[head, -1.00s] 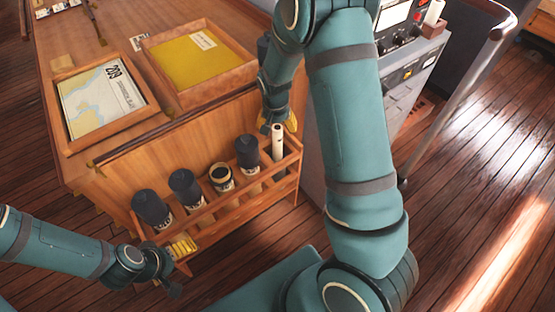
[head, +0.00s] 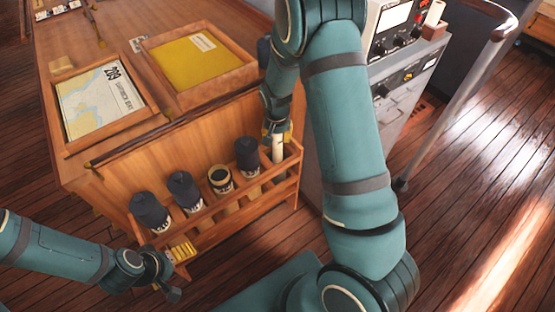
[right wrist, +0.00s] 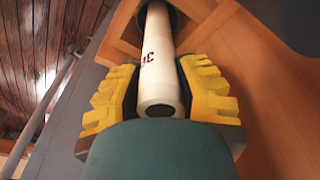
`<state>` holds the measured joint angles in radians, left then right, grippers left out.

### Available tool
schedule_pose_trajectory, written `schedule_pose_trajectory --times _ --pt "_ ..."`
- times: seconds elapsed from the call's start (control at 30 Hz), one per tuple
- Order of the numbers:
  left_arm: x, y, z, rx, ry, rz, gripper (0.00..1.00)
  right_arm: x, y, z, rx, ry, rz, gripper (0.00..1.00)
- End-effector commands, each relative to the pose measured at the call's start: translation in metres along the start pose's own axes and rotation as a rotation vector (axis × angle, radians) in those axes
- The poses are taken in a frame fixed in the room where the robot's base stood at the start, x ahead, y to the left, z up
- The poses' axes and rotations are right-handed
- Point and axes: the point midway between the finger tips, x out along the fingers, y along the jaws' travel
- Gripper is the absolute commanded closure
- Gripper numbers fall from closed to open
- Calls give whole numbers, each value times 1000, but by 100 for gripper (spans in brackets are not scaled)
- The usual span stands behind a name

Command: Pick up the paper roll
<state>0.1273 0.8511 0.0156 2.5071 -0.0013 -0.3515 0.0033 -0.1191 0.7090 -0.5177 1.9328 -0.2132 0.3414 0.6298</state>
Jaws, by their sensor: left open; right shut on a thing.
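The paper roll (head: 278,150) is a slim white tube standing in the right end of the wooden rack (head: 232,208). My right gripper (head: 276,129) is at its upper end, coming from above. In the right wrist view the roll (right wrist: 158,62), with dark print on its side, lies between the yellow fingers of the right gripper (right wrist: 161,100), which is shut on it. The roll's lower end is still down in the rack. My left gripper (head: 182,251) is open and empty near the rack's left end.
Several dark-capped tubes (head: 149,211) stand in the rack left of the roll. The wooden chart table (head: 120,145) is behind it, with a framed chart (head: 100,98) and a yellow-lined tray (head: 250,68). A grey console (head: 400,95) and handrail (head: 440,110) are at right.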

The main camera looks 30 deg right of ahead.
Motion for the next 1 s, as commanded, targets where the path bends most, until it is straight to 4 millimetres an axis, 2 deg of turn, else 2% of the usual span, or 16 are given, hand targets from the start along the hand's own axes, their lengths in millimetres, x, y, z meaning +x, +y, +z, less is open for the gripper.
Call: schedule_pose_trajectory --times 0.27,0.43,0.57,1.0 --pt "-1 0 0 0 0 0 0 -4 0 -1 0 2 0 100" --pt "-5 2 0 0 -2 0 0 -21 -1 -4 -1 3 -2 100" --pt "-10 4 1 -1 -4 0 0 -42 -1 -7 -1 4 -3 100" --pt "-29 11 -1 -3 -4 0 0 -132 -1 -21 1 5 -4 100"
